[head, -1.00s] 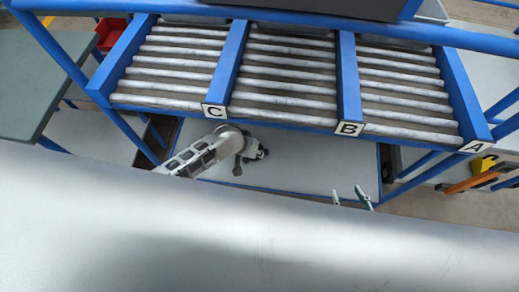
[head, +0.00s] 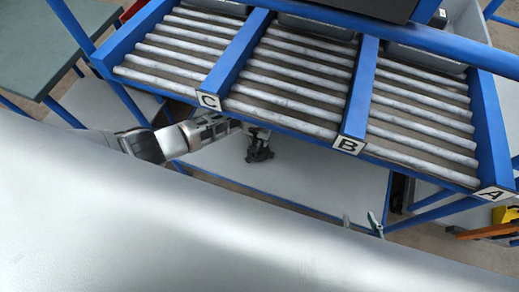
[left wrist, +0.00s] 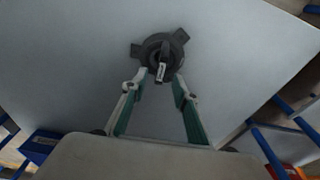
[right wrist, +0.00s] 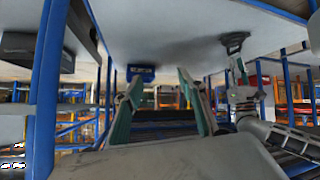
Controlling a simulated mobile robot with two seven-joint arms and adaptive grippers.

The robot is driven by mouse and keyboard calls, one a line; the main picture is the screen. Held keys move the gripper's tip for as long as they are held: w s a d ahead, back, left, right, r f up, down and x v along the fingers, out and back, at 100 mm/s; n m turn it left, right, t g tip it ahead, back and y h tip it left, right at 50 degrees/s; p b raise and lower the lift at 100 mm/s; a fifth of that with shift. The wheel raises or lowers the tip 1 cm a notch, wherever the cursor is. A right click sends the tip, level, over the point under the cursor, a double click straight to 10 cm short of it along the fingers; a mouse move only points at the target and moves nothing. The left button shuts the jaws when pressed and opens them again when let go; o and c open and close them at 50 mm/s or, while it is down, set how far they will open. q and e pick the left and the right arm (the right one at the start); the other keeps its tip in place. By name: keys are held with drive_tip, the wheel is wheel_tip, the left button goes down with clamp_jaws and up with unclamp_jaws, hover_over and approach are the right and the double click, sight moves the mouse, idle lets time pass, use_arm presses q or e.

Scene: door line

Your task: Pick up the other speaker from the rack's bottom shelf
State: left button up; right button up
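A dark, round thing with side tabs and a small pale-marked upright part, possibly the speaker (left wrist: 163,48), is on the pale bottom shelf (head: 310,180). It shows dark below my left arm in the head view (head: 260,154), and against the shelf in the right wrist view (right wrist: 234,38). My left gripper (left wrist: 160,77) is at it; its fingertips stand apart either side of the upright part, and I see no clear contact. My right gripper (right wrist: 157,80) is open and empty; only its fingertips (head: 361,222) show in the head view, by the shelf's front edge.
Roller lanes marked C, B and A (head: 290,95) lie above the bottom shelf, close over my left arm. Blue rack posts (right wrist: 50,90) stand at the sides. A green-grey table (head: 50,45) is at the left. The shelf's middle and right look clear.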

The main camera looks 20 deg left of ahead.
sight(261, 149)
use_arm(q)
wheel_tip(261, 149, down, 5)
drive_tip(key=b, duration=0.2)
drive_tip(key=shift+s+a+b, duration=0.15)
drive_tip(key=shift+b, duration=0.2)
drive_tip(key=shift+f, duration=0.1)
drive_tip(key=shift+w+r, duration=0.3)
clamp_jaws()
use_arm(e)
drive_tip(key=shift+w+a+r+y, duration=0.3)
drive_tip(key=shift+w+a, duration=0.1)
drive_tip(key=shift+w, duration=0.3)
drive_tip(key=shift+s, duration=0.1)
